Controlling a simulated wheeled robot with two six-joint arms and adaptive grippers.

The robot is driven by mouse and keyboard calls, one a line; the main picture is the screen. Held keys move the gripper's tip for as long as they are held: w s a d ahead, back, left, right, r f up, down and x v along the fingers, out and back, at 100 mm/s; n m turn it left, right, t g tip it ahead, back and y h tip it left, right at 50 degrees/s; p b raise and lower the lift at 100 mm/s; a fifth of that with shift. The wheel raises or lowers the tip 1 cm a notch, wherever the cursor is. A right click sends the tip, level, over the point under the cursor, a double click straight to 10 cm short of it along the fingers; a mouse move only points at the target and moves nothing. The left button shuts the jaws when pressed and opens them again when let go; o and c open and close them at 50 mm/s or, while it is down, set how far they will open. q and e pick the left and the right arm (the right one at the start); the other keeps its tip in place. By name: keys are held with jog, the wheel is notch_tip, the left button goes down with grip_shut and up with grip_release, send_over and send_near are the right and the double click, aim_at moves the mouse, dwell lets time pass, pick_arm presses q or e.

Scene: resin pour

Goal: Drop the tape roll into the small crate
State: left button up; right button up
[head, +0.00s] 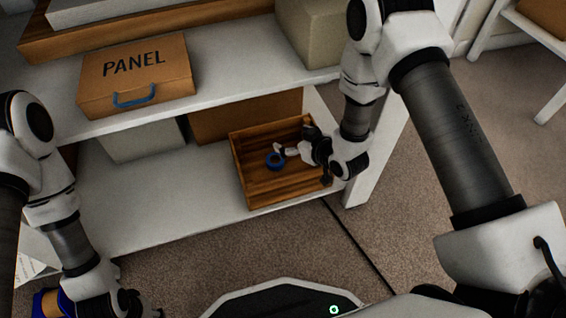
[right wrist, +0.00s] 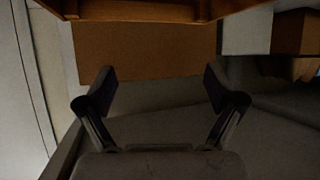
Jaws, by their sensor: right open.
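The small crate (head: 290,192) is an open wooden box on the lower shelf in the head view. The tape roll (head: 274,160) is a small blue ring within the crate's outline, toward its left side. I cannot tell whether it rests on the crate floor. My right gripper (head: 283,150) reaches over the crate from the right, close to the roll. In the right wrist view its two fingers (right wrist: 163,85) are spread with nothing between them. My left gripper (head: 135,303) is at the lower left edge, partly cut off, far from the crate.
A cardboard box marked PANEL (head: 135,75) with a blue handle stands on the upper shelf. A pale box (head: 140,140) and a brown box (head: 225,118) are on the lower shelf. A white shelf post (head: 375,160) stands right of the crate. A blue and yellow item (head: 48,303) is beside my left gripper.

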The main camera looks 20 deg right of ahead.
jog(key=v, duration=0.8)
jog(key=shift+s+r, duration=0.15)
jog(key=shift+s, duration=0.1)
jog(key=shift+d, duration=0.1)
